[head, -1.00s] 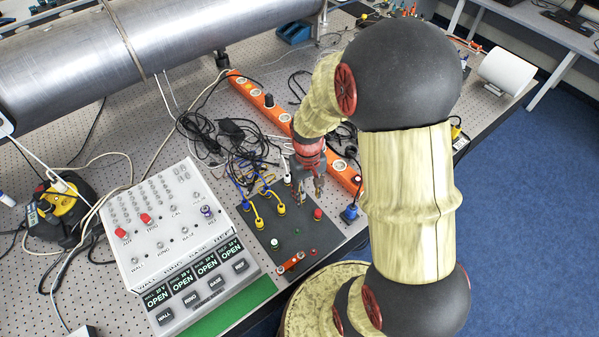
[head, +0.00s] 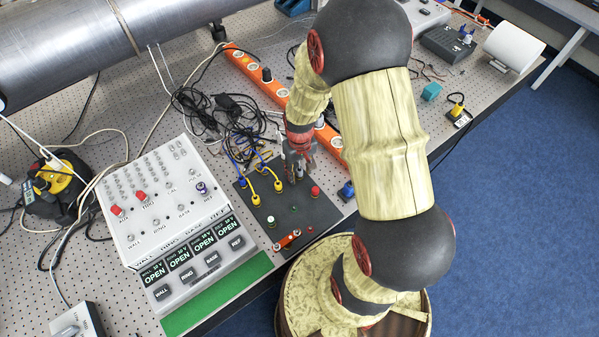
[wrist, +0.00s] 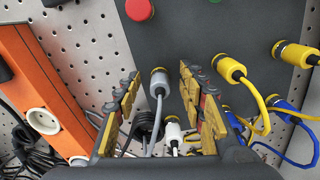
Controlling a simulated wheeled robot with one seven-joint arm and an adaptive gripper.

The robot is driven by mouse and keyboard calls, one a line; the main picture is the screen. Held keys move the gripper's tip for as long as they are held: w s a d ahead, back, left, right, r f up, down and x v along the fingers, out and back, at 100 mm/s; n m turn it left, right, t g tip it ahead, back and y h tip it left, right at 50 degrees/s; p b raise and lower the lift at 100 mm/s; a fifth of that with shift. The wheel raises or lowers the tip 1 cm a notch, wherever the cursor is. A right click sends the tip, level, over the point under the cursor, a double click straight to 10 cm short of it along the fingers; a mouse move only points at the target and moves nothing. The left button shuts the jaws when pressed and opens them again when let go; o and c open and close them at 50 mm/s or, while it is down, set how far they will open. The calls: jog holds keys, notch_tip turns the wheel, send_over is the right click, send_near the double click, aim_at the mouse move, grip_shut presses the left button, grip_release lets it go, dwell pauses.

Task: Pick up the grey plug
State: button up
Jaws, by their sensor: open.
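The grey plug (wrist: 160,80) stands on the dark panel (wrist: 200,35) in the wrist view, its grey cable running down toward the camera. My gripper (wrist: 160,84) is open, with one yellow-padded finger on each side of the plug; I see a gap on both sides and no clear contact. In the head view my gripper (head: 300,170) points down over the far part of the panel (head: 292,215), and I cannot make out the grey plug there.
A white plug (wrist: 173,131) and a black cable sit close by the fingers. Yellow plugs (wrist: 231,69) stand to the right, a red button (wrist: 139,9) beyond. An orange power strip (head: 255,85) runs behind the panel; the white meter box (head: 165,205) is left.

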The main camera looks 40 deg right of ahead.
jog(key=c, duration=0.3)
grip_shut()
dwell(0.3)
